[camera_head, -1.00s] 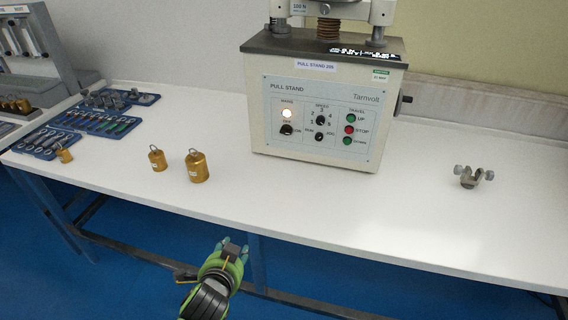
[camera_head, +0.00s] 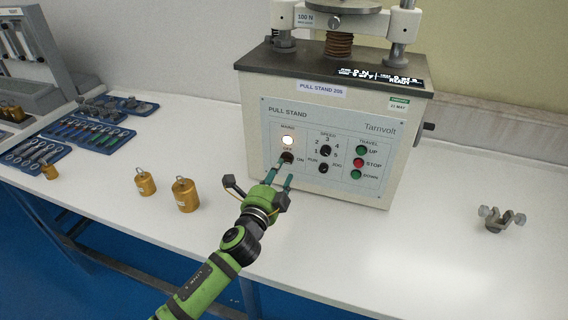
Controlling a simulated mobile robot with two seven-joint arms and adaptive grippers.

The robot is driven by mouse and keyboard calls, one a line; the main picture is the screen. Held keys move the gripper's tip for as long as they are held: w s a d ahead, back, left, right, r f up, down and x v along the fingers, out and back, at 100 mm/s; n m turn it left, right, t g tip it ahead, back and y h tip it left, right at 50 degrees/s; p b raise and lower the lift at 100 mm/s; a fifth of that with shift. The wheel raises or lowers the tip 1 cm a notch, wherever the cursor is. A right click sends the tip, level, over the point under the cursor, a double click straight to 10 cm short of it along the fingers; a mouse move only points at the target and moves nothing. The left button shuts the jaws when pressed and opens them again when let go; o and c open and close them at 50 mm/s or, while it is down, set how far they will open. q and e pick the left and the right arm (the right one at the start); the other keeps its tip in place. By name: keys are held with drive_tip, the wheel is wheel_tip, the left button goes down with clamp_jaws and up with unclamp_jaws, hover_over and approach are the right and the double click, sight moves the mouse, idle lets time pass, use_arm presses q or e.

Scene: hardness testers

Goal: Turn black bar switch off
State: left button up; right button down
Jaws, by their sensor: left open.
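The pull stand (camera_head: 330,120) is a cream machine with a pale control panel. Its mains switch, a small dark bar knob (camera_head: 287,157), sits at the panel's left between OFF and ON marks. The mains lamp (camera_head: 288,140) above it is lit. My left gripper (camera_head: 278,178) reaches up from below, with its teal fingertips apart just below and around the knob. The fingers partly hide the knob, and I cannot tell whether they touch it. My right gripper is not in view.
Speed knobs (camera_head: 326,151) and green and red travel buttons (camera_head: 359,163) are to the right on the panel. A metal clamp (camera_head: 500,218) lies at the right. The white table's front is mostly clear.

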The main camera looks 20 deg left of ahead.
sight(286, 159)
use_arm(q)
drive_tip(key=shift+w+d, duration=0.1)
drive_tip(key=shift+w, duration=1.8)
clamp_jaws()
drive_tip(key=shift+f, duration=0.1)
